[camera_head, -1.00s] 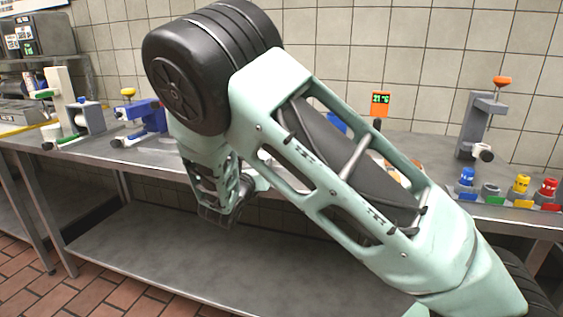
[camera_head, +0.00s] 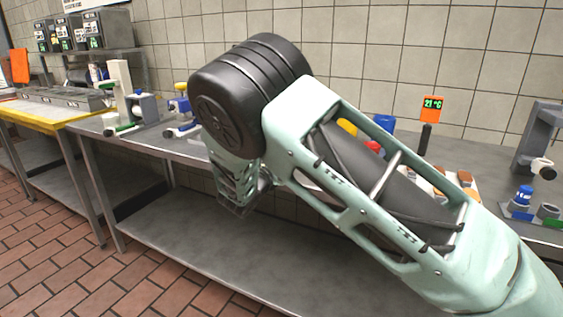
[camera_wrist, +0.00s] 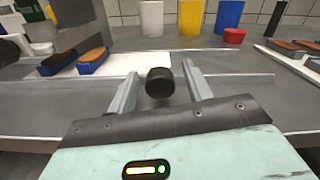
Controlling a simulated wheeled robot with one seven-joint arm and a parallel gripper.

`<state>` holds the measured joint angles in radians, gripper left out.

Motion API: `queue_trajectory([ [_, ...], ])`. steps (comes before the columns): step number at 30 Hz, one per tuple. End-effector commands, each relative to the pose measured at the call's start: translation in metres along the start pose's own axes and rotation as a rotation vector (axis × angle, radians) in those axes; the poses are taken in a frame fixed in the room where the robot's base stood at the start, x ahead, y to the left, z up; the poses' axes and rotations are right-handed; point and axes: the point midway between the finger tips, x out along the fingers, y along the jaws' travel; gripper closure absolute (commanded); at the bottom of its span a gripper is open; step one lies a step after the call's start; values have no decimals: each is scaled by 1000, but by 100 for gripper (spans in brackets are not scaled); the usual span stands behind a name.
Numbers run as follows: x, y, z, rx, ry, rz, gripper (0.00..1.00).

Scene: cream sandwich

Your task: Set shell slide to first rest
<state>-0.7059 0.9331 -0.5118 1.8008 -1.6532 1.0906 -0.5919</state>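My gripper (camera_wrist: 160,88) is open, with its two grey fingers apart. A short black cylindrical knob (camera_wrist: 160,82) shows between the fingers in the wrist view, with gaps on both sides; I see no grip on it. Behind it lies a flat white board (camera_wrist: 128,64) on the steel table. Left of it are two blue trays (camera_wrist: 94,68) with brown oblong pieces, which look like shells. I cannot tell for sure which part is the shell slide. In the head view my arm covers much of the table, and the gripper (camera_head: 240,198) is low at its far end.
White (camera_wrist: 152,18), yellow (camera_wrist: 190,16) and blue (camera_wrist: 228,16) cups and a red cup (camera_wrist: 234,36) stand behind. A tray of brown pieces (camera_wrist: 290,45) is at right. The head view shows small stands (camera_head: 140,106), an orange 21 °C display (camera_head: 432,104) and a grey stand (camera_head: 540,140).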

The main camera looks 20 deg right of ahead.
Motion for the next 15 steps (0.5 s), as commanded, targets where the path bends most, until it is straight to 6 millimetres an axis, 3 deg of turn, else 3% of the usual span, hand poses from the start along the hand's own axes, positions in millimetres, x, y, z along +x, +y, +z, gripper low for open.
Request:
queue_trajectory([
  [7, -13, 1, 0, -1, 0, 3, 50],
  [15, -71, 1, 0, -1, 0, 5, 50],
])
